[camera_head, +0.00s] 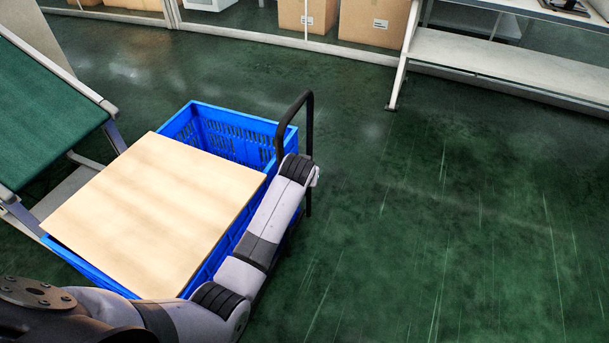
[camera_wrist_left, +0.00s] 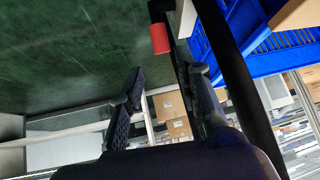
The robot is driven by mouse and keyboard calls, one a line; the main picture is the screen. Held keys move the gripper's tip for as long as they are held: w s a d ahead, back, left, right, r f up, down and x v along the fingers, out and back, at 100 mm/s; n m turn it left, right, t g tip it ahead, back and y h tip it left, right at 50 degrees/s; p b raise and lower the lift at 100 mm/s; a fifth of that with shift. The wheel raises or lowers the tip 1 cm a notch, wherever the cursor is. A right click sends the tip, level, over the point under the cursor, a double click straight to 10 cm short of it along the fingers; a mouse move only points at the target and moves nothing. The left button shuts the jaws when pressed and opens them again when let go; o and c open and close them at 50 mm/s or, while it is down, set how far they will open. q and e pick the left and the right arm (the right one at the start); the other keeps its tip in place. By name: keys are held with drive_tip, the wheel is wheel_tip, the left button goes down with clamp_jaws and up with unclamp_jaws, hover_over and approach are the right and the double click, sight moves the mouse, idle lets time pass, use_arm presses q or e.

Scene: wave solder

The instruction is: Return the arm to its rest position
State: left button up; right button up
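My left arm (camera_head: 270,225) comes in from the lower left in the head view and reaches up along the right side of the blue crate, close to the black cart handle (camera_head: 310,125). My left gripper is not visible in the head view. In the left wrist view my left gripper (camera_wrist_left: 163,82) shows two dark fingers spread apart, with nothing held between them. A black bar (camera_wrist_left: 232,70) runs close beside the right finger; I cannot tell whether they touch. My right gripper is in neither view.
A blue crate (camera_head: 205,112) carries a light wooden board (camera_head: 150,205). A green sloped surface (camera_head: 45,115) stands at left, and a grey bench (camera_head: 500,65) at upper right. A red piece (camera_wrist_left: 160,38) lies beyond the fingers. Green floor (camera_head: 460,220) at right is clear.

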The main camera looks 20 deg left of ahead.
use_arm(q)
drive_tip(key=shift+s+d+r, duration=0.1)
drive_tip(key=shift+s+r, duration=0.15)
idle(0.3)
drive_tip(key=s+d+f+m+g+h+p, duration=0.1)
drive_tip(key=s+f+g+p, duration=0.15)
drive_tip(key=s+f, duration=0.8)
drive_tip(key=s+f+m+g+p, duration=0.1)
drive_tip(key=s+f+p, duration=0.25)
drive_tip(key=s, duration=1.45)
drive_tip(key=s+d+f+m+g+h+p, duration=0.1)
drive_tip(key=s+f+g+p, duration=0.15)
drive_tip(key=s+f, duration=0.85)
drive_tip(key=s+a+p, duration=0.2)
drive_tip(key=s+p, duration=0.7)
drive_tip(key=s, duration=0.8)
drive_tip(key=shift+a+r+m+g+p, duration=0.3)
drive_tip(key=shift+a+g+p, duration=0.05)
drive_tip(key=shift+g+p, duration=0.05)
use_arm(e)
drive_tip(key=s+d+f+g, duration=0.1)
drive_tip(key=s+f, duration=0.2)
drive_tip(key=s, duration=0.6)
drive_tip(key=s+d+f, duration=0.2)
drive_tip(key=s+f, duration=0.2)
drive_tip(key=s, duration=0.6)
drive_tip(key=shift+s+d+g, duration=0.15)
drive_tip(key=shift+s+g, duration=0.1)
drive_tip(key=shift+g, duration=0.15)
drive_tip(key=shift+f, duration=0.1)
